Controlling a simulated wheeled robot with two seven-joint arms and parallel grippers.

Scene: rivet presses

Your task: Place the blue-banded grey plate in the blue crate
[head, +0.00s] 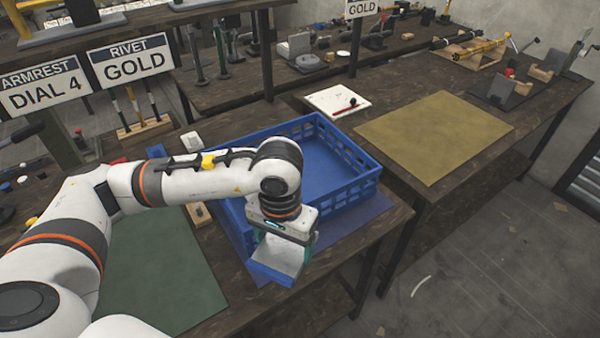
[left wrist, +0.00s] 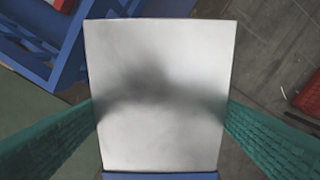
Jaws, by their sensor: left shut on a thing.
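The blue-banded grey plate (head: 285,255) hangs from my left gripper (head: 283,236). In the left wrist view the grey plate (left wrist: 158,95) lies between two green fingers, and its blue band (left wrist: 160,175) shows at the bottom edge. The blue crate (head: 345,198) stands open behind the plate in the head view. My right gripper is not in view.
The crate stands on a blue mat (head: 362,222) on the dark bench. A green mat (head: 160,265) lies to the left. A white board (head: 335,98) and a tan mat (head: 435,135) lie on the bench behind. Floor shows beyond the bench's right edge.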

